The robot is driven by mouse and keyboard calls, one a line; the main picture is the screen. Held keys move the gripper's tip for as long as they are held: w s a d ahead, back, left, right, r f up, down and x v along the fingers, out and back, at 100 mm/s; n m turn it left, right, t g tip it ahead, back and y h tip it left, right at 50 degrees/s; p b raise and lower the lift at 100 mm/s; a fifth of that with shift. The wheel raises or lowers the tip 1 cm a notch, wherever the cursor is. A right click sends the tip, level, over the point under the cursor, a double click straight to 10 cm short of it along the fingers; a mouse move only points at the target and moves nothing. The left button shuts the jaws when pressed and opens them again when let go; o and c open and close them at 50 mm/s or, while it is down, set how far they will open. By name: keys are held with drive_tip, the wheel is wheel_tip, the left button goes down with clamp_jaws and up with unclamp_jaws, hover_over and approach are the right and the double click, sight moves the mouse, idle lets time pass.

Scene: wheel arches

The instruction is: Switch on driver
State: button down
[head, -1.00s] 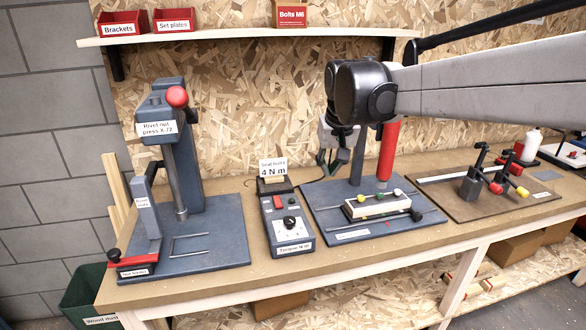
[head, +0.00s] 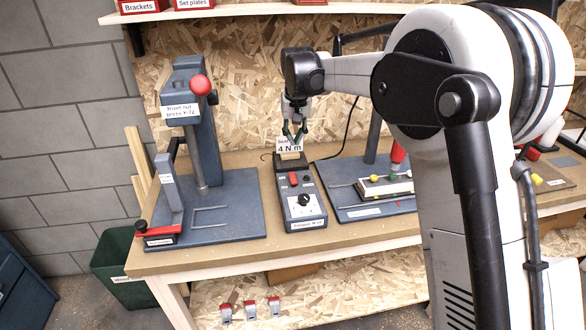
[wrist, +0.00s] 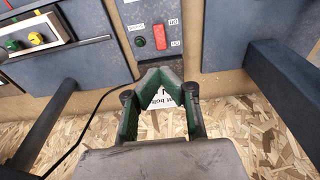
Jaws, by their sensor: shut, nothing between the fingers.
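The driver's control box (head: 308,218) stands on the bench between the rivet nut press and the driver stand. It has a red rocker switch (head: 293,178) and a black dial (head: 302,200). In the wrist view the red switch (wrist: 160,36) lies just beyond my fingertips, with small labels and a dark round lamp (wrist: 139,41) beside it. My gripper (head: 294,138) is shut and empty, above the back of the box in front of the 4 N m sign (head: 290,148). The red-handled driver (head: 398,155) hangs at its stand, partly hidden by my arm.
The rivet nut press (head: 187,115) stands to the left with a red ball knob. A tray with coloured knobs (head: 385,188) lies on the driver's base plate to the right. A black cable (head: 345,130) runs behind the box. A shelf with red bins (head: 140,6) is above.

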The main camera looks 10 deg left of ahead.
sight(293, 175)
drive_tip(key=shift+f, duration=0.15)
drive_tip(key=f, duration=0.4)
drive_tip(key=w+f+p, duration=0.1)
drive_tip(key=f, duration=0.4)
drive_tip(key=w+f, duration=0.1)
drive_tip(key=f, duration=0.3)
drive_tip(key=shift+w+a+f+p, duration=0.1)
drive_tip(key=shift+a+f+p, duration=0.25)
drive_tip(key=shift+a+p, duration=0.05)
